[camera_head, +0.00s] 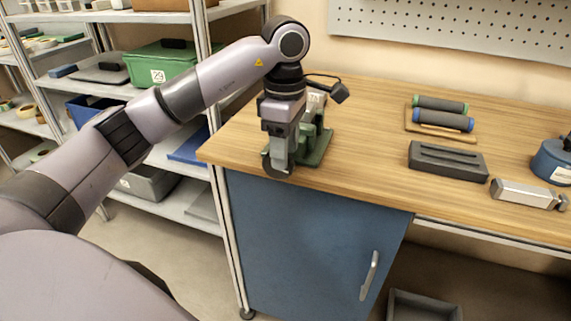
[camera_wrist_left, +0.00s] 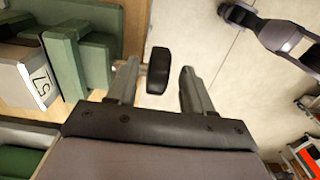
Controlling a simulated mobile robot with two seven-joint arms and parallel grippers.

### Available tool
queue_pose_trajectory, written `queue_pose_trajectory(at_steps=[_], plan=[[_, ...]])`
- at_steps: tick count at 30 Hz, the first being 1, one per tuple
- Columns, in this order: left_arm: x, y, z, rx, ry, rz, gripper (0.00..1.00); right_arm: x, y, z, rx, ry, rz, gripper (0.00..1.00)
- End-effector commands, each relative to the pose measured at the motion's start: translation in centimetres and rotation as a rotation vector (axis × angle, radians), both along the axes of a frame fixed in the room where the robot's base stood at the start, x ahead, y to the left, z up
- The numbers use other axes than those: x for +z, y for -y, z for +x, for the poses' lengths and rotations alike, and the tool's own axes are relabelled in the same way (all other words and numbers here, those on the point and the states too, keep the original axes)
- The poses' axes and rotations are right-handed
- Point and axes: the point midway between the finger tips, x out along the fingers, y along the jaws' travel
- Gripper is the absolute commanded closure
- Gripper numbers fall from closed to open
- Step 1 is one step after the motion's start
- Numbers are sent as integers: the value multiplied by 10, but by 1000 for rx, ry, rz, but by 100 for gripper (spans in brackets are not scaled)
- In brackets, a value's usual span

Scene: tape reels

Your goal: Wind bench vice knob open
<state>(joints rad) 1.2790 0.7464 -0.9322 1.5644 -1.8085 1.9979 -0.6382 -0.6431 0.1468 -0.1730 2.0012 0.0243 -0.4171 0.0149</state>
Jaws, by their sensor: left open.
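The green bench vice (camera_head: 318,148) stands at the front left corner of the wooden workbench. It also shows on the left of the left wrist view (camera_wrist_left: 62,60), with a pale labelled block (camera_wrist_left: 32,82) beside its green parts. Its dark knob (camera_wrist_left: 158,70) sticks out past the bench edge on a short light shaft. My left gripper (camera_head: 280,150) points down at the front of the vice. In the left wrist view, its open fingers (camera_wrist_left: 160,80) stand on either side of the knob, which is nearer the left finger. The right gripper is not in view.
On the workbench (camera_head: 365,135) are two rollers on a board (camera_head: 440,118), a dark slotted block (camera_head: 447,160), a silver block (camera_head: 523,194) and a blue round item (camera_head: 552,160). Shelves (camera_head: 185,205) with bins stand on the left. Open floor shows beyond the knob in the wrist view.

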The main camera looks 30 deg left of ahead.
Motion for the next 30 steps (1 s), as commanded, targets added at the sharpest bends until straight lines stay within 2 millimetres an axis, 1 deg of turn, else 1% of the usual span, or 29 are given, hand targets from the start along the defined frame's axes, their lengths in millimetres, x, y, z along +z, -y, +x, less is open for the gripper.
queue_pose_trajectory(at_steps=[1,6,11,17,18,20,21,22,23,30], plan=[[-10,0,-1,1,-3,1,49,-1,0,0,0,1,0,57],[-29,-1,0,3,-2,0,49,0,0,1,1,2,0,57],[-37,0,0,2,0,-1,49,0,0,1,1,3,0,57],[-37,0,0,2,0,-2,49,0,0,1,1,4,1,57],[-37,0,0,2,0,-2,52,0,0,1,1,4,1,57],[-37,0,0,2,0,-2,72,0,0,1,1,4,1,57],[-37,0,0,2,0,-2,85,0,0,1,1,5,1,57],[-37,0,0,2,0,-2,94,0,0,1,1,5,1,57],[-37,0,0,2,0,-2,100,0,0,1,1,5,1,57],[-37,0,0,2,3,-13,100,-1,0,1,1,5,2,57]])
